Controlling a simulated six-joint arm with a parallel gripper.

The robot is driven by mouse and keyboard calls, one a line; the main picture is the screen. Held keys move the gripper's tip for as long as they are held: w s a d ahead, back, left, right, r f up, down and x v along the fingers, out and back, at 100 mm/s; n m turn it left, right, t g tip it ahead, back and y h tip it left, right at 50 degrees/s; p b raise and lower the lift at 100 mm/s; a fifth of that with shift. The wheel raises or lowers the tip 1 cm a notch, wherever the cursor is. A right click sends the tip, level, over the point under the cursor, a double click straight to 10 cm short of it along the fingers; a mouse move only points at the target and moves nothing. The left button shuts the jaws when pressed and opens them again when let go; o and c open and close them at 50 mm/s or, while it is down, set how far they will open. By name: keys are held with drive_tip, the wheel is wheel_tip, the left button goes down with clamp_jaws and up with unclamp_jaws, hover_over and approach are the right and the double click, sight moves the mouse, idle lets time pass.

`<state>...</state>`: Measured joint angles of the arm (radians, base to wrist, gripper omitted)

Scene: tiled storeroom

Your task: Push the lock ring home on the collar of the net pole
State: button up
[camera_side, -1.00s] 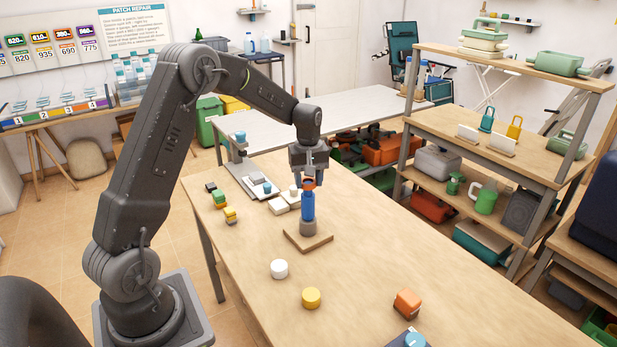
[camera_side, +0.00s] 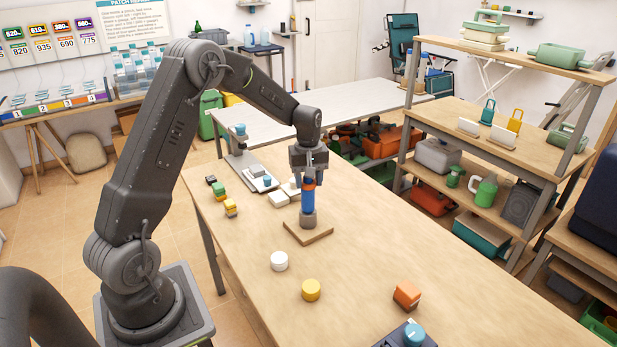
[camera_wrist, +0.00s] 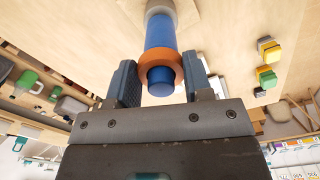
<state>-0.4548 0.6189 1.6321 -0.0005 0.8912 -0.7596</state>
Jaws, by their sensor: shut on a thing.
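The net pole is a blue upright post (camera_side: 308,200) in a grey collar (camera_side: 308,219), on a square wooden base (camera_side: 320,236). The orange lock ring (camera_side: 309,181) sits around the upper part of the post, apart from the grey collar. My gripper (camera_side: 309,178) is above the post, pointing down, its fingers either side of the ring and shut on it. In the wrist view the ring (camera_wrist: 177,67) encircles the blue post (camera_wrist: 158,32), whose end sticks through toward the camera. The fingers (camera_wrist: 161,75) flank it. The ring's far side is hidden.

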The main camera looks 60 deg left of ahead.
drive_tip(key=shift+f, duration=0.15)
drive_tip(key=o, duration=1)
drive_tip(key=shift+c, duration=0.2)
wheel_tip(320, 180, up, 14)
